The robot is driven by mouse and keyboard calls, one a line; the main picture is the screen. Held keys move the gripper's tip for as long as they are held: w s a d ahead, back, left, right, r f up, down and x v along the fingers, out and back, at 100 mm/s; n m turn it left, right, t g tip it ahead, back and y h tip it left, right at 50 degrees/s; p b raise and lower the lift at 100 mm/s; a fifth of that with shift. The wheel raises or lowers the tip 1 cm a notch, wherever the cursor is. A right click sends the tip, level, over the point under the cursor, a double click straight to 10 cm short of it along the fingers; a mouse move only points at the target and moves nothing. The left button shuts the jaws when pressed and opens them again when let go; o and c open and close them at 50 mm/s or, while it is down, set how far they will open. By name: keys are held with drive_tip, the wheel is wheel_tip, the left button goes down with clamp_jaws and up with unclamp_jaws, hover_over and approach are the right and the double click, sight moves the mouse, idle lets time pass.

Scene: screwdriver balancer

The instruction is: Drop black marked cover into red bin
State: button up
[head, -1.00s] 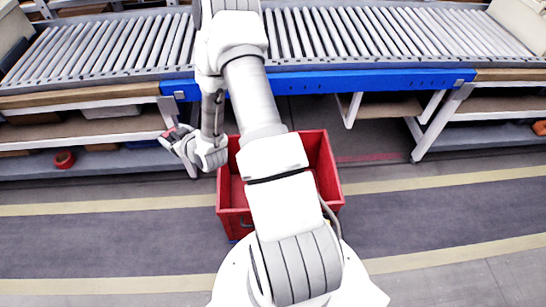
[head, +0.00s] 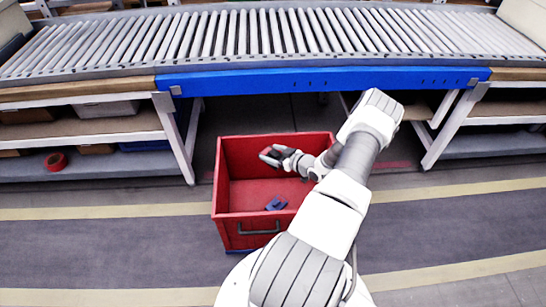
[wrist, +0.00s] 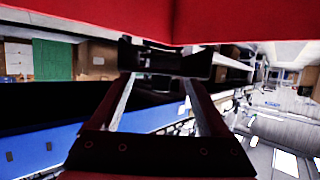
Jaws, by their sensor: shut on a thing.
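The red bin (head: 225,178) stands on the floor in front of the conveyor, and its red wall (wrist: 75,14) fills the top of the wrist view. My gripper (head: 269,155) is at the upper part of the bin opening, seen side-on. In the wrist view my gripper (wrist: 168,62) is shut on a dark piece, the black marked cover (wrist: 165,60), between its fingertips. Its mark cannot be made out. A blue, U-shaped piece (head: 276,203) lies on the bin floor, below and apart from my gripper.
A roller conveyor (head: 250,35) with a blue front beam (head: 320,80) runs behind the bin. Shelves (head: 80,125) stand at the left, with a red roll (head: 55,161) on the lower one. Floor is clear at both sides of the bin.

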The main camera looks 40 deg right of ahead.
drive_tip(key=shift+s+d+f, duration=0.15)
drive_tip(key=shift+f, duration=0.3)
wheel_tip(320, 180, down, 5)
drive_tip(key=b, duration=0.3)
drive_tip(key=shift+f+b, duration=0.15)
drive_tip(key=shift+b, duration=0.2)
drive_tip(key=o, duration=1.2)
drive_tip(key=p+v, duration=0.3)
drive_tip(key=v, duration=1.4)
drive_tip(key=shift+s, duration=0.1)
